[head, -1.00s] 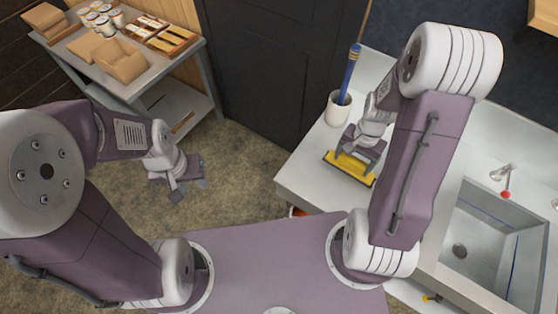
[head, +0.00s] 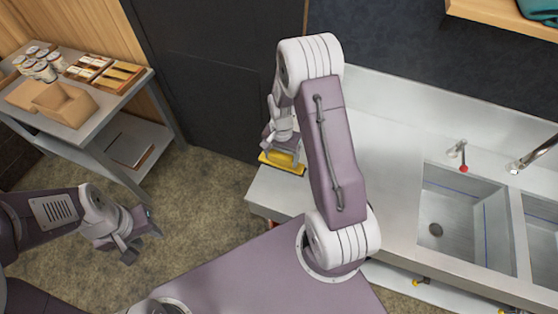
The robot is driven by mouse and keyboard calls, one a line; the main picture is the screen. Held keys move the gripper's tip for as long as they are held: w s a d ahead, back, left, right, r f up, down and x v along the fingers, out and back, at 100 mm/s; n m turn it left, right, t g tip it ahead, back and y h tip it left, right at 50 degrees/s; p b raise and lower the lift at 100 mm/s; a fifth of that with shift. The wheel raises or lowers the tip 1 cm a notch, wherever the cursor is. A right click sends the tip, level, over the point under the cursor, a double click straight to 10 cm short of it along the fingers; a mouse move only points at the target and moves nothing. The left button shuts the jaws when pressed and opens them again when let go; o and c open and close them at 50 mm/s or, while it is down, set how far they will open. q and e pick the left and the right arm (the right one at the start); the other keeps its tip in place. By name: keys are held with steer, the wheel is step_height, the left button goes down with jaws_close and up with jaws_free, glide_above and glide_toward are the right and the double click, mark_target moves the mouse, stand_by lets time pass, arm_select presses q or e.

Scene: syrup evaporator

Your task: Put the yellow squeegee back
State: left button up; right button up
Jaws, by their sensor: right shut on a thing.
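The yellow squeegee (head: 281,163) is at the left end of the steel counter, with its yellow head showing below my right gripper. My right gripper (head: 284,150) is shut on it; my wrist hides much of the grip. I cannot tell whether the squeegee touches the counter or hangs just above it. My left gripper (head: 142,238) is empty over the floor at the left, its fingers apart.
The steel counter (head: 392,170) has a sink basin (head: 450,225) with a red-tipped tap (head: 463,166) at right. A grey side table (head: 105,112) holds jars (head: 40,62) and cardboard boxes (head: 65,103). A wooden shelf (head: 500,20) hangs upper right.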

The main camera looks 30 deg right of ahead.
mark_target(279, 163)
steer(key=shift+w+a+f, duration=0.2)
steer(key=shift+w+f, duration=0.1)
steer(key=shift+w, duration=0.15)
steer(key=f, duration=0.2)
steer(key=f+p, duration=0.1)
steer(key=shift+s, duration=0.25)
steer(key=shift+w+f, duration=0.25)
steer(key=shift+f, duration=0.25)
steer(key=shift+s+f, duration=0.15)
steer(key=shift+f, duration=0.05)
steer(key=o, duration=1.2)
steer(key=shift+r, duration=0.1)
steer(key=shift+o, duration=0.2)
